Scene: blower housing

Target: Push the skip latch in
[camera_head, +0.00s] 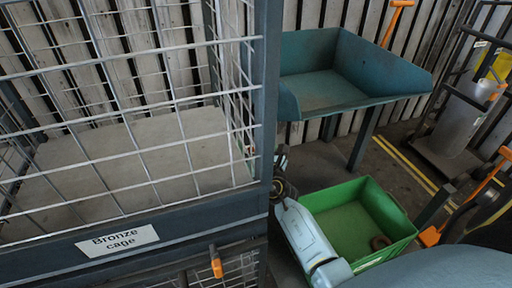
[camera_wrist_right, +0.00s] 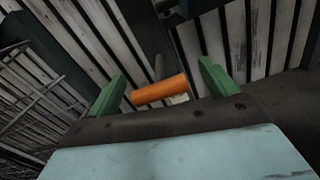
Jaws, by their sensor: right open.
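An orange cylindrical handle (camera_wrist_right: 160,89) on a short dark rod, which looks like the skip latch, shows in the right wrist view. It lies across the gap between the two green fingers of my open right gripper (camera_wrist_right: 162,85). I cannot tell whether the fingers touch it. In the head view the blue-green skip (camera_head: 345,85) stands at the back centre, and I cannot make out this handle there. My right gripper (camera_head: 281,165) is low in front of the skip, partly hidden by the cage post. My left gripper is not in view.
The bronze cage (camera_head: 118,239) with wire mesh fills the left side and carries its own orange handle (camera_head: 216,262). A green bin (camera_head: 398,238) with a brown ring (camera_head: 380,242) in it sits right beside my right arm. A trolley (camera_head: 450,150) stands at right.

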